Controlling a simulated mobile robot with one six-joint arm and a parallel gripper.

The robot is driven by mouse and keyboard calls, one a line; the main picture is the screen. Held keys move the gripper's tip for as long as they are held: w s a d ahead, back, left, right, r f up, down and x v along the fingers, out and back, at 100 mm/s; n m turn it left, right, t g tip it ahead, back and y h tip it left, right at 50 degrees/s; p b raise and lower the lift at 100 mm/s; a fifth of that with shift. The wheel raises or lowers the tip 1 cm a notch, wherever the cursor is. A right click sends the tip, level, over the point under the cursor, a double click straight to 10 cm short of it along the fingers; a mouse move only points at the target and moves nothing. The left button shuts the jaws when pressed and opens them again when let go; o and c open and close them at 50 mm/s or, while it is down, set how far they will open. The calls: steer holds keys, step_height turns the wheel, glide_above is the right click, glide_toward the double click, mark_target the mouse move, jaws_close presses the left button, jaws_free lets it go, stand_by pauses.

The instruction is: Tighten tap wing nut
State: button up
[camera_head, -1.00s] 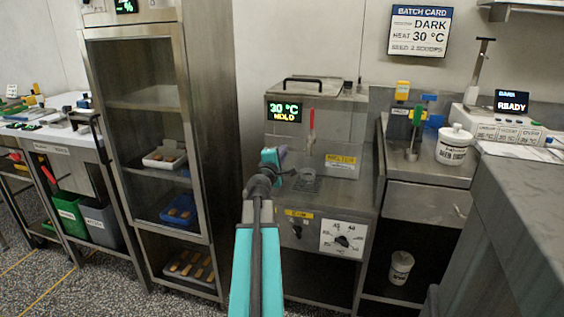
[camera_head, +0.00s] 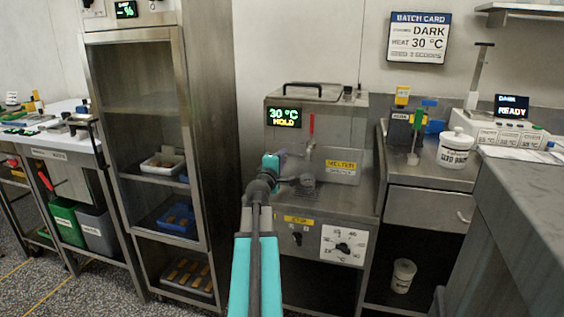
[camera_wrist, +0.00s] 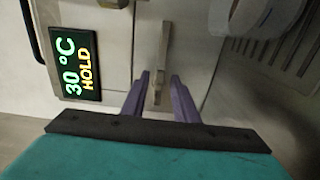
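The tap is on the front of the steel melter tank (camera_head: 345,130), below its red-handled lever (camera_head: 311,124). In the wrist view a narrow metal tap part (camera_wrist: 160,60) runs down between my two purple fingers; I cannot tell clearly whether its lower end is the wing nut. My gripper (camera_wrist: 159,80) is open, with one finger on each side of this part and a visible gap to it.
A green display (camera_head: 285,116) reads 30 °C HOLD. A dial (camera_head: 344,245) is lower on the front. A rack (camera_head: 143,104) stands left, and a white tub (camera_head: 456,148) is on the right counter.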

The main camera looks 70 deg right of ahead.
steer(key=shift+s, duration=0.1)
steer(key=shift+a, duration=0.15)
steer(key=shift+s+a, duration=0.2)
steer(key=shift+a, duration=2.55)
steer(key=shift+a+f, duration=0.2)
steer(key=shift+a, duration=0.05)
steer(key=shift+a+b, duration=0.95)
steer(key=shift+b, duration=0.2)
steer(key=shift+a+b, duration=0.2)
steer(key=shift+b, duration=0.7)
steer(key=a+b, duration=0.1)
steer(key=b, duration=0.4)
steer(key=shift+s+r, duration=0.1)
steer(key=shift+s, duration=0.05)
steer(key=a+b, duration=0.1)
steer(key=b, duration=0.4)
steer(key=shift+a, duration=0.25)
steer(key=shift+a+b, duration=1.25)
steer(key=shift+a, duration=0.1)
